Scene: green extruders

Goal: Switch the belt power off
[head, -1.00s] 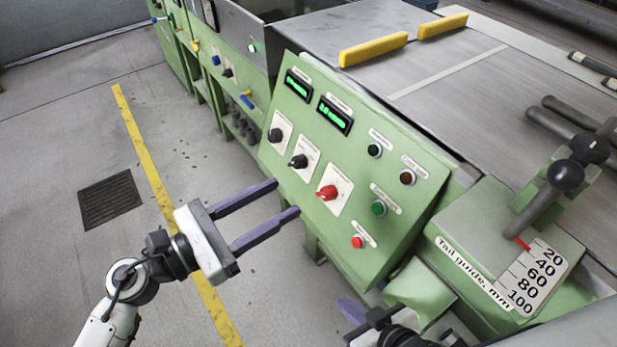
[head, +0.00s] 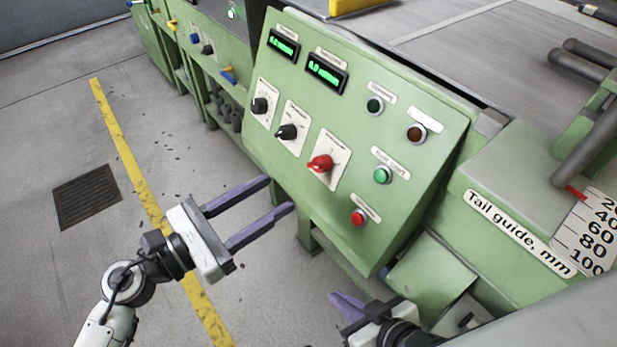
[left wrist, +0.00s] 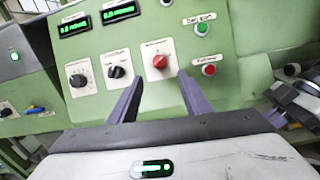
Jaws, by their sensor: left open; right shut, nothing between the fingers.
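The green control panel (head: 436,165) stands in front of me. It carries a red rotary switch (head: 320,163) on a white plate, with two black knobs (head: 287,132) to its left. The red switch also shows in the left wrist view (left wrist: 160,62), above and between the fingertips. A green button (head: 382,175) and a red button (head: 359,217) sit to its right. The small labels are too blurred to read. My left gripper (head: 280,195) is open and empty, short of the panel, below and left of the red switch. My right gripper (head: 338,300) is shut and empty, below the panel.
Two lit green displays (head: 326,73) are at the panel's top. A tail guide scale (head: 590,240) with a lever is at the right. The conveyor bed (head: 480,45) lies behind. The floor at left is open, with a yellow line (head: 130,140) and a drain grate (head: 87,196).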

